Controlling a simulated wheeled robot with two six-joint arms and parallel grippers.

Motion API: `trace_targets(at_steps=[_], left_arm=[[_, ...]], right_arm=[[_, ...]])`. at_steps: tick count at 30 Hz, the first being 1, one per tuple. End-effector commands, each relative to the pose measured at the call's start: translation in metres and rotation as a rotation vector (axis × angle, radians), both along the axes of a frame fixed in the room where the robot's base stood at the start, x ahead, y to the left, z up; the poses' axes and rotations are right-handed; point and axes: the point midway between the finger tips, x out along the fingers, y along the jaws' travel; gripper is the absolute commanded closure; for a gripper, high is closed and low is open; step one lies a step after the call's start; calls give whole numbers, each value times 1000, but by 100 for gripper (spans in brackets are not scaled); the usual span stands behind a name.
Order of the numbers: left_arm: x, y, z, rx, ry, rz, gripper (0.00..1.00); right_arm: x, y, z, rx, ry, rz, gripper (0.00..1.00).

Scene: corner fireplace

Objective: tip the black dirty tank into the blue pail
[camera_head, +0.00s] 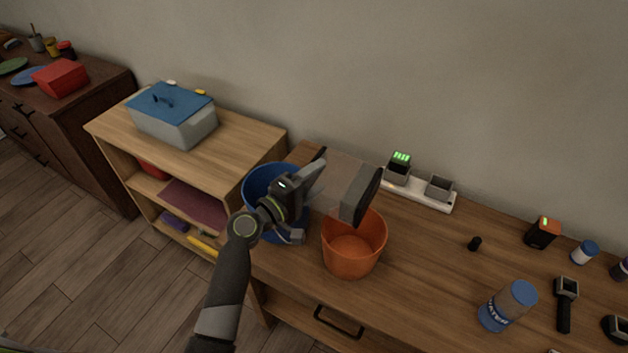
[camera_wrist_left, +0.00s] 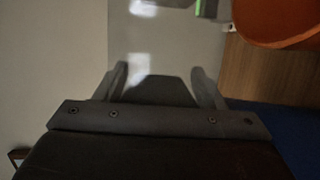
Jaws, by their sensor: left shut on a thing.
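My left gripper (camera_head: 308,192) is shut on a tank with a see-through body (camera_head: 338,182) and a dark end piece (camera_head: 362,196). The tank lies tilted on its side in the air, its dark end pointing right, above the back of the orange pail. In the left wrist view the clear body (camera_wrist_left: 165,40) extends beyond my fingers (camera_wrist_left: 165,88). Any contents are not clear. The blue pail (camera_head: 256,184) stands behind and left of my gripper, which hides part of it. My right gripper is out of view.
An orange pail (camera_head: 353,250) stands right of the blue one on the wooden bench (camera_head: 410,270). A white charger strip (camera_head: 420,194) lies by the wall. A blue-lidded bottle (camera_head: 507,306) and small items are at right. A shelf (camera_head: 235,134) carries a grey box (camera_head: 172,122).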

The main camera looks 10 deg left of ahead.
Motion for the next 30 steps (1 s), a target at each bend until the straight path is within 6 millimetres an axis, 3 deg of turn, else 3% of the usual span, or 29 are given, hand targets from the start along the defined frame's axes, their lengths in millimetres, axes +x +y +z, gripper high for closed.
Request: trace_targets(at_steps=[30], left_arm=[[-1, 0, -13, -67, 43, -2, 83]], right_arm=[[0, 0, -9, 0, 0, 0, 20]])
